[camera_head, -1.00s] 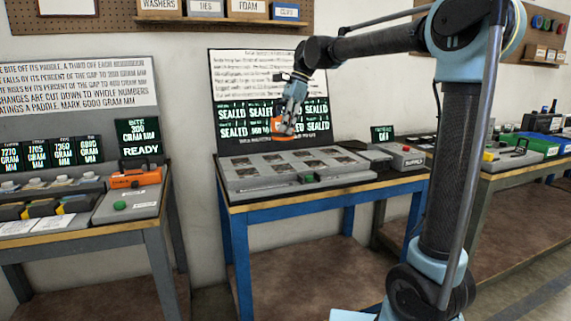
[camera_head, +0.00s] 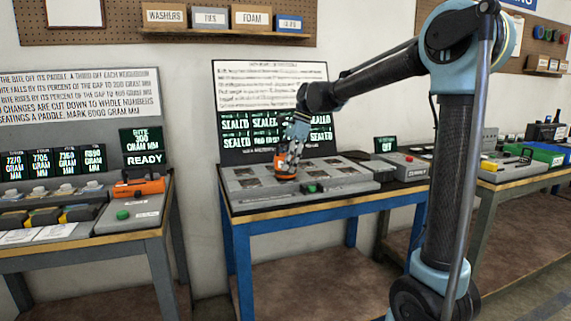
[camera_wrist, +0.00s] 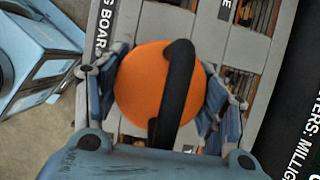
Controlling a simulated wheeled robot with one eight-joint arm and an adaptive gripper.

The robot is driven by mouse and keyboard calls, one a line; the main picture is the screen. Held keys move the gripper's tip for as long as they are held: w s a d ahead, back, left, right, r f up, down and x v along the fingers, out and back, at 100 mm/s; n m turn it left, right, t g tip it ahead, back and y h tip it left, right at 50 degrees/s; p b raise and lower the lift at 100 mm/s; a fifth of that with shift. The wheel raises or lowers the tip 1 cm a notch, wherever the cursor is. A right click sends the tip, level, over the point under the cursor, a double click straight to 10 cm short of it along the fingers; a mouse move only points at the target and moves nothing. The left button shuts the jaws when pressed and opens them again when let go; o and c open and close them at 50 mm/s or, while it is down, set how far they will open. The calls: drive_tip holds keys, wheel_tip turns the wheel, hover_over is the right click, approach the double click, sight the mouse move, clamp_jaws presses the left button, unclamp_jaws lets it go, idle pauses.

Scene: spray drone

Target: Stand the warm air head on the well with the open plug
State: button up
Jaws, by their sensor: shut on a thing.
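The warm air head is an orange round body with a black band or handle across its top. It shows in the head view (camera_head: 286,167) and fills the middle of the wrist view (camera_wrist: 146,90). My gripper (camera_head: 291,150) is shut on it from above, with one finger on each side in the wrist view. The head is low over the grey board of wells (camera_head: 350,183), left of its middle. I cannot tell whether it touches the board. The head and gripper hide the wells beneath, and I cannot make out an open plug.
The display panel behind (camera_head: 230,150) reads SEALED in several green fields; one lower field reads differently but is not legible. A grey box with a red button (camera_head: 409,165) stands at the right. The left bench holds an orange tool (camera_head: 138,187).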

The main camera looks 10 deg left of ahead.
drive_tip(key=o, duration=1.5)
drive_tip(key=v, duration=1.2)
drive_tip(key=shift+r, duration=0.1)
drive_tip(key=s+d+f+n+t+h, duration=0.1)
drive_tip(key=s+d+f+n, duration=0.35)
drive_tip(key=d, duration=0.75)
drive_tip(key=s+d+f+n+t+h, duration=0.1)
drive_tip(key=s+d+f+t, duration=0.1)
drive_tip(key=s+d+f, duration=0.75)
drive_tip(key=s+d+f+n, duration=0.2)
drive_tip(key=s+d+f, duration=0.2)
drive_tip(key=d+f, duration=0.1)
drive_tip(key=s+d+f+n+t+h, duration=0.1)
drive_tip(key=s+d+f+n, duration=0.1)
drive_tip(key=s+d+f, duration=0.2)
drive_tip(key=s+d+f+n+h, duration=0.1)
drive_tip(key=s+d+f+n, duration=0.1)
drive_tip(key=d+f, duration=0.4)
drive_tip(key=shift+s+f+t, duration=0.15)
drive_tip(key=shift+s+f, duration=0.3)
drive_tip(key=shift+f, duration=0.35)
drive_tip(key=shift+s+f+t, duration=0.15)
drive_tip(key=shift+s+f, duration=0.3)
drive_tip(key=shift+f, duration=0.3)
